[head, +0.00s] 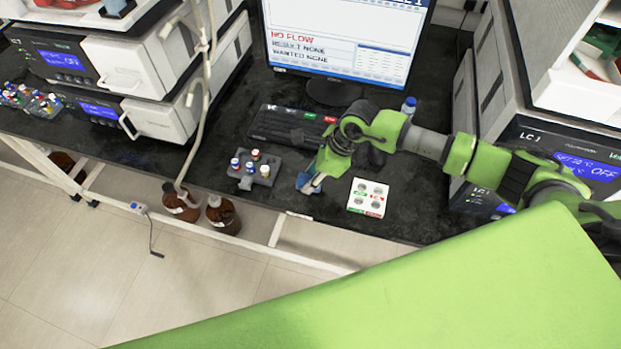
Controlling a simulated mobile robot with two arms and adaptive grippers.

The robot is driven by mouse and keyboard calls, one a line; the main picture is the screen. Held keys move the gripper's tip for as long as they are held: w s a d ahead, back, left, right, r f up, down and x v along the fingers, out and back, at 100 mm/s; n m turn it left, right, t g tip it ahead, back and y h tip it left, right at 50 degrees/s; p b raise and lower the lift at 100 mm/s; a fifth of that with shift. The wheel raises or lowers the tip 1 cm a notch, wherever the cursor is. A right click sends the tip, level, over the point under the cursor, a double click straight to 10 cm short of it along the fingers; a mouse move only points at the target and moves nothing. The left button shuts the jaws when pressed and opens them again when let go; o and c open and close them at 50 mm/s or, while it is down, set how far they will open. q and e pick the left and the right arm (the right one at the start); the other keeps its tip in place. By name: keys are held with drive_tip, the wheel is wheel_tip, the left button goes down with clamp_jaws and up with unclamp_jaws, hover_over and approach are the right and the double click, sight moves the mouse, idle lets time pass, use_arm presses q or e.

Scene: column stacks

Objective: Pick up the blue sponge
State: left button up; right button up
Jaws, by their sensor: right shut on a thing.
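The blue sponge (303,181) is a small blue piece near the front edge of the dark bench, partly hidden by my right gripper. My right gripper (313,184) reaches down from the right and is shut on the sponge. I cannot tell whether the sponge touches the bench top. My left gripper is not in view.
A grey vial rack (246,182) stands just left of the sponge. A white card with round buttons (368,197) lies to the right. A keyboard (286,127) and monitor (340,40) are behind. Brown bottles (222,214) stand below the bench edge.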

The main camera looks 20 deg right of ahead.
sight(303, 180)
drive_tip(key=shift+w+r+p, duration=0.15)
drive_tip(key=shift+r+p, duration=0.25)
drive_tip(key=shift+r, duration=0.25)
drive_tip(key=r+p, duration=0.1)
drive_tip(key=r, duration=0.1)
drive_tip(key=shift+s+r+p, duration=0.2)
drive_tip(key=shift+r+p, duration=0.15)
drive_tip(key=shift+p, duration=0.05)
drive_tip(key=s+a+r+p, duration=0.1)
drive_tip(key=s+r+p, duration=0.7)
drive_tip(key=s, duration=0.5)
drive_tip(key=shift+s+r+p, duration=0.35)
drive_tip(key=shift+r, duration=0.1)
drive_tip(key=shift+c, duration=0.8)
